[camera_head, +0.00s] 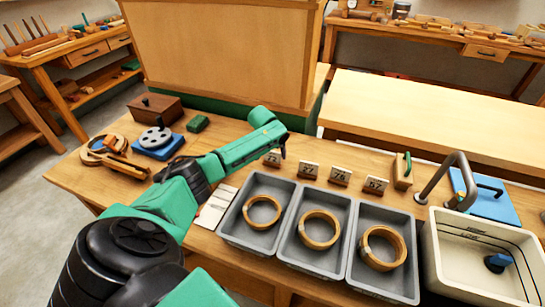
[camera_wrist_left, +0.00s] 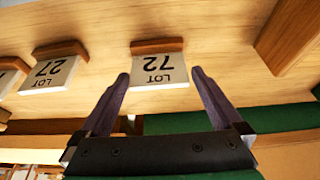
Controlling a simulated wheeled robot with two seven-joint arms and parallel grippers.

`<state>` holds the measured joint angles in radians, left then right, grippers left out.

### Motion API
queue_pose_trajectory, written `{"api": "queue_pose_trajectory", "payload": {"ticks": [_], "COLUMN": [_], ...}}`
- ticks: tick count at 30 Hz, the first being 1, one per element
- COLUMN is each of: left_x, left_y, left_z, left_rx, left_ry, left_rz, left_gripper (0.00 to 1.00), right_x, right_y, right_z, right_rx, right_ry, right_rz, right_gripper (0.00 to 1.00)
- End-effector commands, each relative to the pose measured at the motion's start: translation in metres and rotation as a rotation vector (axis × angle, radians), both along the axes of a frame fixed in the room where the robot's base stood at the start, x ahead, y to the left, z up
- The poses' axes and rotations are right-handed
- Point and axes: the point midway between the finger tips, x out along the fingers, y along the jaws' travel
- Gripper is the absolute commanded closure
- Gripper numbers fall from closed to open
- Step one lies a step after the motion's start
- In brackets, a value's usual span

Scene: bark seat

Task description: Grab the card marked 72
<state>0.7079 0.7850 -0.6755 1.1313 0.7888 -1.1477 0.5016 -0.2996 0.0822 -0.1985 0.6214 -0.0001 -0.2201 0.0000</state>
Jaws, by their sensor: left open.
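The card marked 72 (camera_wrist_left: 160,71) shows upside down in the left wrist view, in a wooden holder (camera_wrist_left: 157,46). In the head view this card (camera_head: 272,159) is the leftmost of the row behind the grey trays. My left gripper (camera_wrist_left: 160,75) is open, with one finger on each side of the card in the wrist picture. I cannot tell whether they touch it. In the head view the left gripper (camera_head: 280,148) is just above and behind that card. My right gripper is not in view.
A card marked 27 (camera_wrist_left: 50,75) stands beside it; more cards (camera_head: 340,176) continue rightward. Three grey trays (camera_head: 278,216) with wooden rings (camera_head: 262,211) lie in front. A sink (camera_head: 440,264) with a curved tap (camera_head: 462,172) is at right. A wooden board (camera_head: 220,50) stands behind.

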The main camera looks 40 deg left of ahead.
Motion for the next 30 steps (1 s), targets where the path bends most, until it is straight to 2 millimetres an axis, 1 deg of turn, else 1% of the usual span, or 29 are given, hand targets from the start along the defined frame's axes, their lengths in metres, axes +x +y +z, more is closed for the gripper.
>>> {"api": "queue_pose_trajectory", "payload": {"ticks": [2, 3, 5, 7, 13, 14, 15, 17, 18, 19, 26, 30], "left_x": [0.007, 0.009, 0.012, 0.014, 0.014, 0.014, 0.014, 0.014, 0.014, 0.014, 0.014, 0.014], "left_y": [0.001, 0.001, 0.003, 0.004, 0.004, 0.004, 0.004, 0.004, 0.004, 0.004, 0.004, 0.004], "left_z": [-0.012, -0.021, -0.028, -0.032, -0.031, -0.031, -0.031, -0.031, -0.031, -0.031, -0.030, -0.020], "left_rx": [-0.002, -0.004, -0.003, -0.001, 0.000, 0.000, 0.000, 0.000, 0.000, 0.000, -0.002, -0.002], "left_ry": [-0.001, 0.001, 0.001, 0.000, 0.000, 0.000, 0.000, 0.001, 0.001, 0.001, 0.000, -0.001], "left_rz": [0.001, 0.002, 0.002, 0.001, 0.000, 0.000, 0.000, 0.000, 0.000, 0.000, 0.001, 0.000], "left_gripper": [0.00, 0.00, 0.00, 0.00, 0.00, 0.08, 0.23, 0.46, 0.61, 0.65, 0.65, 0.65], "right_x": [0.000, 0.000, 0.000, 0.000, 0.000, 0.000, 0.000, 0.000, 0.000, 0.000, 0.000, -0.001], "right_y": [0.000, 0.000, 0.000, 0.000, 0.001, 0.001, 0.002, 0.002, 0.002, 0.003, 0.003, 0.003], "right_z": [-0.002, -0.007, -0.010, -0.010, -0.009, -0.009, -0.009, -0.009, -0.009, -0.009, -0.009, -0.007], "right_rx": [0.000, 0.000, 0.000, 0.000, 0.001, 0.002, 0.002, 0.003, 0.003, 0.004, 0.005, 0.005], "right_ry": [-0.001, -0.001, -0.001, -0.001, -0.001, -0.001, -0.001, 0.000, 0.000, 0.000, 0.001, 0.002], "right_rz": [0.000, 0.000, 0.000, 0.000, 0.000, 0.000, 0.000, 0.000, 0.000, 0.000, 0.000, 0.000], "right_gripper": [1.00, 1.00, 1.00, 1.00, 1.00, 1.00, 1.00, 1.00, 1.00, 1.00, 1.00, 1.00]}}
